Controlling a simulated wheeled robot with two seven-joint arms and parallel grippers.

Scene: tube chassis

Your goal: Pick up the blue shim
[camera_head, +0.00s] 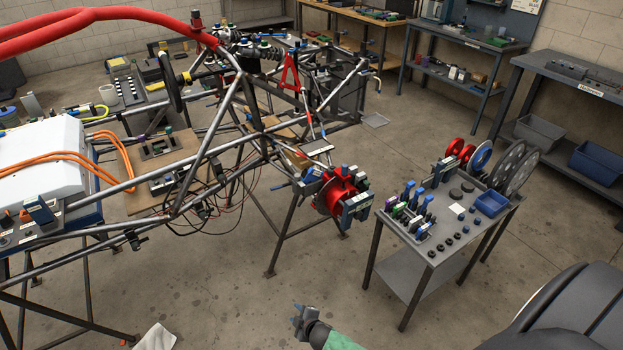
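Several small blue pieces (411,190) stand among green, purple and black parts at the left end of the grey cart top. They are too small for me to tell which one is the blue shim. My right gripper (296,315) is at the bottom centre, over open floor, left of the cart and well apart from it. Its fingers look apart with nothing between them. My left gripper is not in view.
The grey cart (417,273) also carries a blue bin (491,204), black rings and upright discs (509,166). The tube chassis (213,150) with its red hub (341,197) fills the left and centre. Concrete floor (310,270) is clear between them.

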